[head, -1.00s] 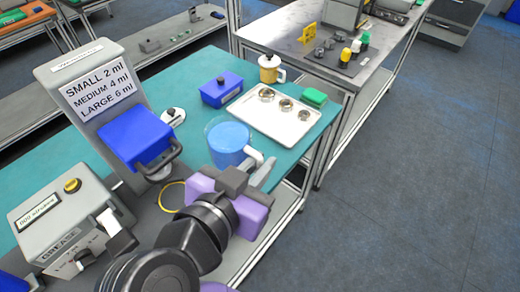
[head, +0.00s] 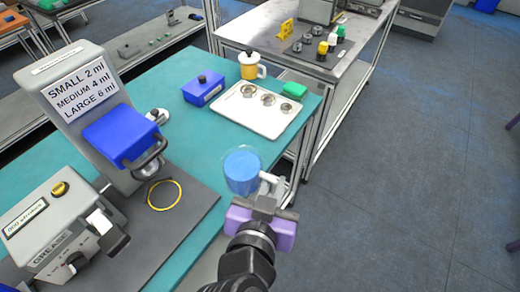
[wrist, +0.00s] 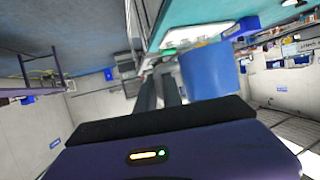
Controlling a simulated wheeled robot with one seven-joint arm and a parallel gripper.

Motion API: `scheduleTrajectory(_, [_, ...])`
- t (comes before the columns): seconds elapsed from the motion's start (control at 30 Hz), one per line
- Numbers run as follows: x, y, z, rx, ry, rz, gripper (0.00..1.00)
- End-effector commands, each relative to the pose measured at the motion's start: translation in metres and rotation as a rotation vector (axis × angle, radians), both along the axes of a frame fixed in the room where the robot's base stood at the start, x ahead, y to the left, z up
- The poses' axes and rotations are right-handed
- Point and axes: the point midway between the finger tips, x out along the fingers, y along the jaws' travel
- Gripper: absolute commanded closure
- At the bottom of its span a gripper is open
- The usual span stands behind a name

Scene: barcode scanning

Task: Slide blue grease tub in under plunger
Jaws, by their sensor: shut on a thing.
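The blue grease tub (head: 242,174) is a round, translucent tub with a pale side handle. My gripper (head: 267,188) is shut on that handle and holds the tub roughly upright over the bench's right edge. In the wrist view the tub (wrist: 212,70) is just right of my gripper's fingers (wrist: 160,92). The grey dispenser (head: 68,62) stands at left with a blue head block (head: 120,134) and a dark front handle. The plunger's underside is hidden beneath this block.
A yellow ring (head: 164,195) lies on the dark mat (head: 190,212). A grey grease box (head: 55,222) stands front left.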

Motion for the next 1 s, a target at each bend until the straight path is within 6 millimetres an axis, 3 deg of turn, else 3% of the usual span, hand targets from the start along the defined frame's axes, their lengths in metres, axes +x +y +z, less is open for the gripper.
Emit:
scheduleTrajectory(0.03, [-0.003, -0.013, -0.018, -0.002, 0.014, 0.008, 1.0])
scheduleTrajectory(0.4, [0.003, -0.092, -0.136, -0.004, 0.012, 0.182, 1.0])
scheduleTrajectory(0.6, [0.007, -0.128, -0.189, -0.003, 0.006, 0.265, 1.0])
scheduleTrajectory(0.87, [0.01, -0.154, -0.23, -0.003, 0.003, 0.333, 1.0])
scheduleTrajectory(1.0, [0.009, -0.153, -0.231, -0.003, 0.003, 0.34, 1.0])
